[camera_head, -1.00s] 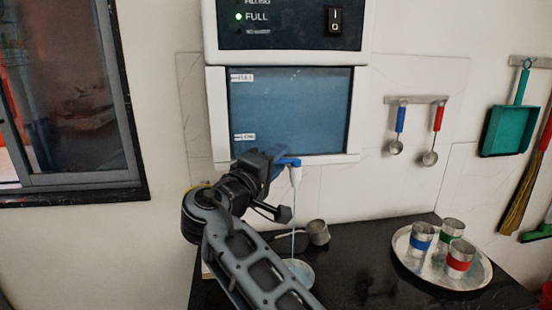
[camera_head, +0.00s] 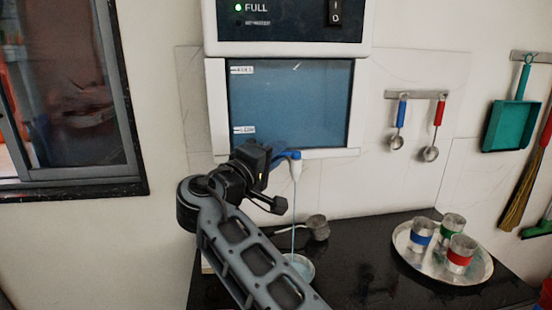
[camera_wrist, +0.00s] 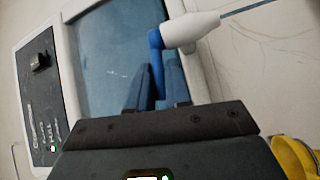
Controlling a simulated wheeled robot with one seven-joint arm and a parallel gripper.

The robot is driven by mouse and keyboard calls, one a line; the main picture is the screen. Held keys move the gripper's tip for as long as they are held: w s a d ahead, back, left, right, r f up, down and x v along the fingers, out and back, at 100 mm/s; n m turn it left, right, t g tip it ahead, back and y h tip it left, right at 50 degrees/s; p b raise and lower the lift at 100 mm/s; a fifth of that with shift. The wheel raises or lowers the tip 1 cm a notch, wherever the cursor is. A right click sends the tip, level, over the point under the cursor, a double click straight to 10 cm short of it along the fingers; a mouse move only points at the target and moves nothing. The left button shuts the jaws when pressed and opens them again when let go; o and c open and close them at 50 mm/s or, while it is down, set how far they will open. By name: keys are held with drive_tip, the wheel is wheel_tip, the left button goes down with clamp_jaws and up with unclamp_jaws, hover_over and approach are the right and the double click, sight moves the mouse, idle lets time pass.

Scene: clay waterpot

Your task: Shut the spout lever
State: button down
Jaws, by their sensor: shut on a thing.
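The white spout (camera_head: 295,171) sticks out below the dispenser's window, with a blue lever (camera_head: 293,154) on top. A thin stream of water runs from the spout down to a small metal bowl (camera_head: 306,262) on the counter. My gripper (camera_head: 275,158) is at the lever, left of the spout. In the wrist view, the blue lever (camera_wrist: 155,45) runs from the white spout (camera_wrist: 192,32) down between the two dark fingers of my gripper (camera_wrist: 160,85), which are shut on it. The lever's far end is hidden between the fingers.
The dispenser (camera_head: 290,105) shows a green light by FULL. A metal tray (camera_head: 480,272) with three banded cups stands on the black counter (camera_head: 370,280) at right. A grey ladle (camera_head: 317,228) lies behind the bowl. Two ladles hang on the wall.

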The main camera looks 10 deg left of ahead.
drive_tip(key=shift+w+m+g+h+b, duration=0.1)
drive_tip(key=shift+m+g+h+b, duration=0.25)
drive_tip(key=shift+h, duration=0.25)
drive_tip(key=c, duration=1.2)
unclamp_jaws()
drive_tip(key=shift+o, duration=0.2)
drive_tip(key=b+v, duration=0.1)
drive_tip(key=v, duration=0.6)
drive_tip(key=shift+s+a+f+b, duration=0.15)
drive_tip(key=shift+s+a+b, duration=0.05)
drive_tip(key=shift+s+b, duration=0.2)
